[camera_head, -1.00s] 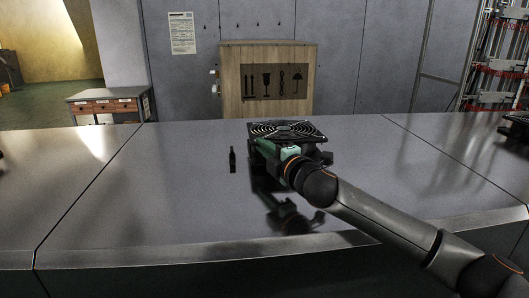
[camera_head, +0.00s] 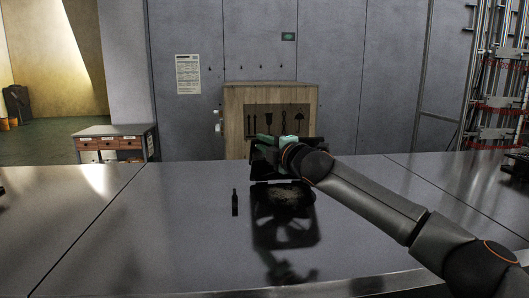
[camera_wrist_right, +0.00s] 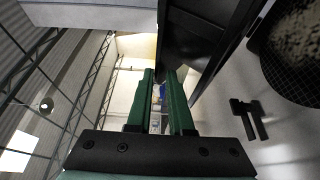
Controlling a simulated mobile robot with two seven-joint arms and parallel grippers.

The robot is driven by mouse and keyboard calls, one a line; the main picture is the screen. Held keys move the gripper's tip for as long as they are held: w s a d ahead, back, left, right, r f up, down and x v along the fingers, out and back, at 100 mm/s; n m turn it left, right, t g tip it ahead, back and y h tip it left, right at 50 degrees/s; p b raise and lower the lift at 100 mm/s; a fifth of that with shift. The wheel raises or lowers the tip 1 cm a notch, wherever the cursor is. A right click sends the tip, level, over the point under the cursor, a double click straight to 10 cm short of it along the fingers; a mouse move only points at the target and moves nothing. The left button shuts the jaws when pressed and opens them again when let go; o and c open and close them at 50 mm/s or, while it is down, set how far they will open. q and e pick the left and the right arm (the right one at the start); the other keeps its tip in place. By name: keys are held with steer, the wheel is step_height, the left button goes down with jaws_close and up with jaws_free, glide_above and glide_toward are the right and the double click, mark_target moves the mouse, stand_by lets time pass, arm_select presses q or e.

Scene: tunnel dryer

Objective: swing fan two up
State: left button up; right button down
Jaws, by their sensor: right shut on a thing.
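Fan two (camera_head: 265,168) is a square black fan. It stands tilted up over the grey dryer top, mostly behind my right gripper and wrist. Below it, an opening with a dusty, speckled round mesh (camera_head: 286,194) shows; the mesh also appears at the upper right of the right wrist view (camera_wrist_right: 300,38). My right gripper (camera_head: 268,140), with green fingers, is shut on fan two near its raised edge. In the right wrist view, a dark panel that looks like the fan (camera_wrist_right: 195,45) lies beside the fingertips; the exact contact is hidden. My left gripper is out of view.
A small black upright piece (camera_head: 235,202) stands on the dryer top, left of the opening. A wooden crate (camera_head: 270,98) is behind, and a small drawer cabinet (camera_head: 112,138) is at left. The metal top (camera_head: 150,230) is mostly clear.

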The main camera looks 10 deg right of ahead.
steer(key=shift+r, duration=0.6)
steer(key=c, duration=1)
jaws_free()
steer(key=shift+s, duration=0.1)
steer(key=shift+f, duration=0.1)
steer(key=shift+f, duration=0.1)
steer(key=b+v, duration=0.4)
steer(key=v, duration=0.8)
steer(key=shift+s+d+f, duration=0.1)
steer(key=shift+s+d, duration=0.05)
steer(key=shift+s, duration=0.05)
